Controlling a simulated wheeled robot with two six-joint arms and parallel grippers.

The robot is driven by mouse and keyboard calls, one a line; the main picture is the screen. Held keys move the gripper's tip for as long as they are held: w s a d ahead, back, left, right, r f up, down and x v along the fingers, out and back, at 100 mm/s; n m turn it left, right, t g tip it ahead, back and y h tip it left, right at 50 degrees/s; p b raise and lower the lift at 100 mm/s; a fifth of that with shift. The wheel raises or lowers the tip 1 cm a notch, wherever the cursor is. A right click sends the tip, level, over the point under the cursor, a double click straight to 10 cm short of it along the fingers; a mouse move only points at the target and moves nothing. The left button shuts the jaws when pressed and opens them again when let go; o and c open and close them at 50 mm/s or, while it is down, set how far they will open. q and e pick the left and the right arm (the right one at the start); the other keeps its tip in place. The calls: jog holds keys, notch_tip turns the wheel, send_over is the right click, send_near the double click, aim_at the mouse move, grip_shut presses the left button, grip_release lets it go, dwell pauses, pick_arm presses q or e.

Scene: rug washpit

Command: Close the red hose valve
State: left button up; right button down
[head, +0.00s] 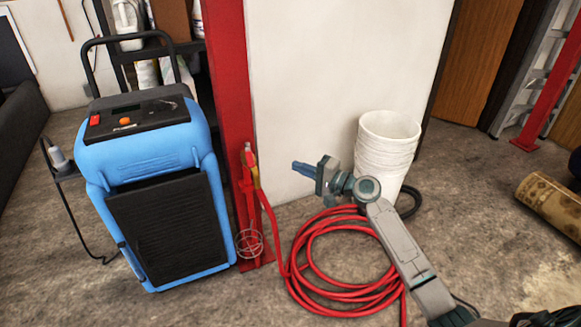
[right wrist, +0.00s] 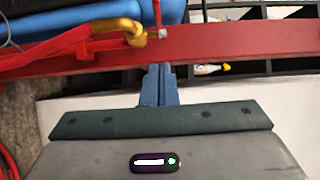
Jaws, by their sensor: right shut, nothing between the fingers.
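The red hose valve (head: 248,160) sits on the front of the red post, with a yellow fitting (head: 257,179) beside its red body. In the right wrist view the yellow curved fitting (right wrist: 118,27) shows at upper left, against the red post. Whether the valve is open or shut is not clear. My right gripper (head: 304,168) is to the right of the valve and apart from it. Its blue fingers (right wrist: 158,83) are together and empty, pointing toward the post. My left gripper is not in view.
The red post (head: 230,80) stands between a blue machine (head: 150,150) and a white wall panel (head: 320,80). A coiled red hose (head: 320,285) lies on the floor. Stacked white buckets (head: 390,135) stand behind my right arm. A rolled rug (head: 550,205) lies at far right.

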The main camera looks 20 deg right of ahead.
send_near(249, 154)
jog(key=w+d, duration=0.2)
jog(key=w, duration=0.1)
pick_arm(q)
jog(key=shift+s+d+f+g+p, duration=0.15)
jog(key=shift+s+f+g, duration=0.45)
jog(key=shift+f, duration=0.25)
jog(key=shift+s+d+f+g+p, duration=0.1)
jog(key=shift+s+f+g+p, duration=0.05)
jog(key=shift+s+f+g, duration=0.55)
pick_arm(e)
jog(key=shift+w+a+f, duration=0.1)
jog(key=shift+a+f, duration=0.05)
jog(key=shift+a, duration=0.95)
jog(key=shift+w+a+f, duration=0.15)
jog(key=shift+a, duration=0.9)
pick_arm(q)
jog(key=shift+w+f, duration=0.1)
